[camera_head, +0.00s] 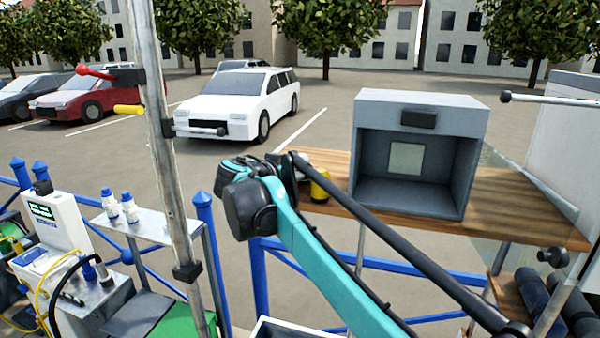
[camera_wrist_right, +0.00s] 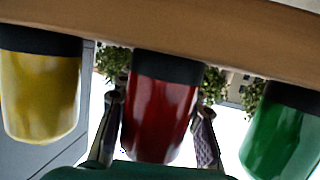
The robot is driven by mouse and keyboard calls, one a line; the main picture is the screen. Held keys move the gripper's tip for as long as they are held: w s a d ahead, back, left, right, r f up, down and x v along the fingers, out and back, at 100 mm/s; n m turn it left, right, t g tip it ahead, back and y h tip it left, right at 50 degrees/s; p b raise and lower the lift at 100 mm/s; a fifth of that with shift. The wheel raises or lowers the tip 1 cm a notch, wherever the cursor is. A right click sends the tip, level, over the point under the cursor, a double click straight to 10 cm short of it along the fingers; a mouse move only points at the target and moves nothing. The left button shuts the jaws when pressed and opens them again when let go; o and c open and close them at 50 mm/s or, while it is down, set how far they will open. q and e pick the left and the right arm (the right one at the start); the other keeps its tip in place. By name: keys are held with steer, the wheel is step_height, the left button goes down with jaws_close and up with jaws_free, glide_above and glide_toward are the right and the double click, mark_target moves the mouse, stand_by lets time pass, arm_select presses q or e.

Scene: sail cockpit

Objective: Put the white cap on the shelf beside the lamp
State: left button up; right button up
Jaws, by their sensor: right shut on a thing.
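My right gripper (camera_head: 288,170) is at the left end of the wooden shelf (camera_head: 520,215). In the right wrist view, which looks upside down, its two fingers (camera_wrist_right: 158,130) are shut on a red container (camera_wrist_right: 160,105) with a black band at the wood. A yellow container (camera_wrist_right: 42,85) and a green container (camera_wrist_right: 283,130) stand on either side of it, apart from the fingers. The yellow one also shows in the head view (camera_head: 320,186); the red and green ones are hidden there. I cannot make out a white cap or a lamp. My left gripper is not in view.
A grey open-fronted box (camera_head: 425,112) stands on the shelf, right of the yellow container. A dark diagonal rod (camera_head: 400,250) crosses in front of the shelf. A metal pole (camera_head: 165,150) stands left of the gripper. White bottles (camera_head: 120,205) stand on a small side shelf.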

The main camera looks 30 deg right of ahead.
steer(key=shift+a+r, duration=0.1)
steer(key=shift+a, duration=0.05)
steer(key=o, duration=1.1)
steer(key=shift+d+f, duration=0.2)
steer(key=shift+o, duration=0.2)
steer(key=shift+a, duration=0.15)
steer(key=shift+r, duration=0.1)
steer(key=shift+r, duration=0.1)
steer(key=shift+s+a, duration=0.2)
steer(key=shift+a, duration=0.2)
steer(key=v, duration=1.1)
steer(key=shift+b, duration=0.35)
